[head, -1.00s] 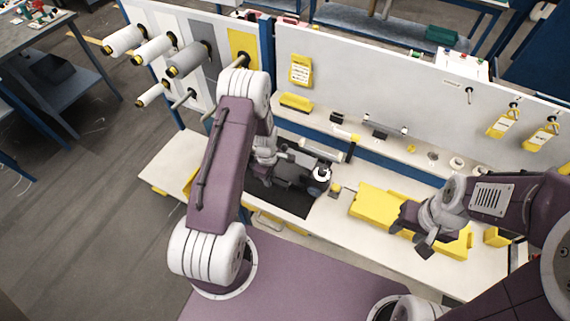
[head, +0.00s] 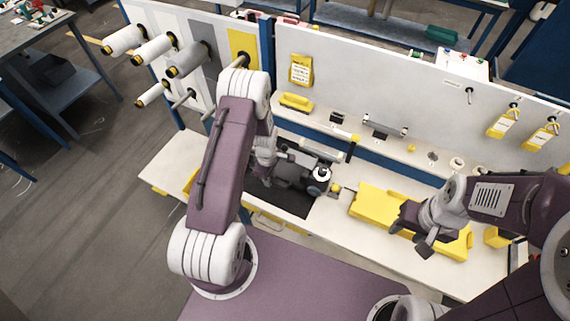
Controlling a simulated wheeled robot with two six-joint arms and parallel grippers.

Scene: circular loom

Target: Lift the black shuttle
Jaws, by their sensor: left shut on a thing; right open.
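The black shuttle (head: 317,188) appears as a small dark body with a white, black-topped spool (head: 322,174) on it, at the right edge of the black mat (head: 290,203). My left gripper (head: 312,178) reaches in from the left and is shut on the shuttle. Its fingers are small and dark against the mat, so the exact contact and any gap beneath the shuttle are hard to see. My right gripper (head: 412,238) is open and empty, over the long yellow tray (head: 372,205) on the right of the bench.
The white bench (head: 335,222) carries a small yellow piece (head: 335,190) just right of the shuttle. A raised shelf (head: 370,135) with small parts runs behind, below a white back panel (head: 380,75). Spools (head: 190,58) stick out at the upper left. Some bare bench lies in front.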

